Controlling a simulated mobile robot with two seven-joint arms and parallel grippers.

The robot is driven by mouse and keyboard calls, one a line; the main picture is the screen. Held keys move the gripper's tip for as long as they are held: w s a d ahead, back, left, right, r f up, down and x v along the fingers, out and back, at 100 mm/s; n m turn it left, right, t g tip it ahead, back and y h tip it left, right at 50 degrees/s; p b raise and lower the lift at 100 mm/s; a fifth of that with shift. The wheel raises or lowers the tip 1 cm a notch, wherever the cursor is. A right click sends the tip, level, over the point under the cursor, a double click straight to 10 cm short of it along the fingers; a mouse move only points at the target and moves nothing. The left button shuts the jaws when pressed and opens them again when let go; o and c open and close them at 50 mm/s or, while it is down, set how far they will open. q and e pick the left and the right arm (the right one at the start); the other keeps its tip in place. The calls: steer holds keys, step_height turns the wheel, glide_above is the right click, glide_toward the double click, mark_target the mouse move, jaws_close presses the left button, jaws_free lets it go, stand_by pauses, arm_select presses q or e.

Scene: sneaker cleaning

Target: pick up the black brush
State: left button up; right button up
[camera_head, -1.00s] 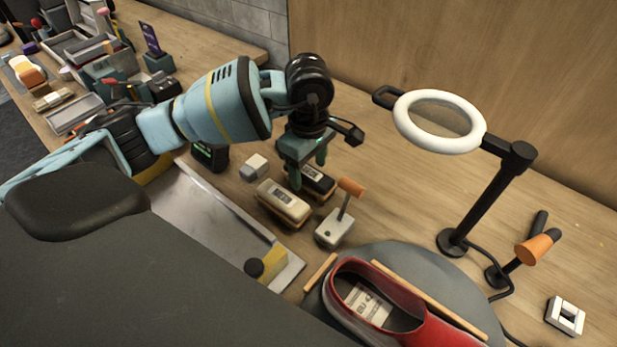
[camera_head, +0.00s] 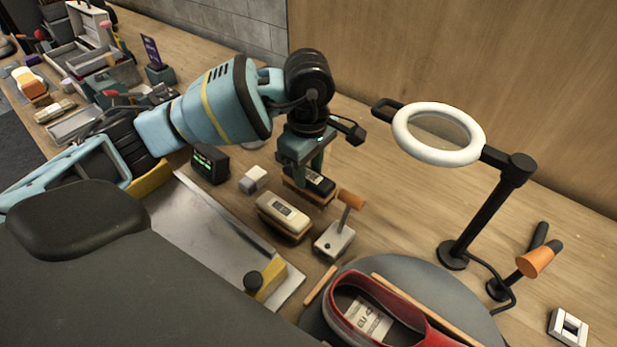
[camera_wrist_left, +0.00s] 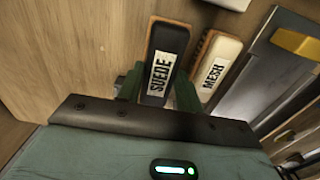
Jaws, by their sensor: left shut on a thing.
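The black brush (camera_head: 318,183) has a dark top with a light label and a wooden edge; it sits behind the cream brush (camera_head: 284,214). My left gripper (camera_head: 310,178) points down over the black brush and is shut on it. In the left wrist view the black brush (camera_wrist_left: 165,60), labelled SUEDE, lies between my green left fingers (camera_wrist_left: 157,88). The cream brush (camera_wrist_left: 215,65), labelled MESH, is close beside it on the right. Whether the black brush touches the table is hard to tell. My right gripper is not in view.
A white block (camera_head: 253,179) and a small tool with an orange handle (camera_head: 351,199) are near the brushes. A ring lamp (camera_head: 455,160) stands to the right. A red shoe (camera_head: 385,315) is on a round grey stand (camera_head: 470,290). A metal tray (camera_head: 205,235) lies in front.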

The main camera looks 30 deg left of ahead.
mark_target(308, 174)
arm_select(q)
step_height(308, 174, up, 7)
steer(key=shift+r, duration=0.1)
stand_by(0.3)
steer(key=o, duration=0.3)
steer(key=shift+c, duration=0.8)
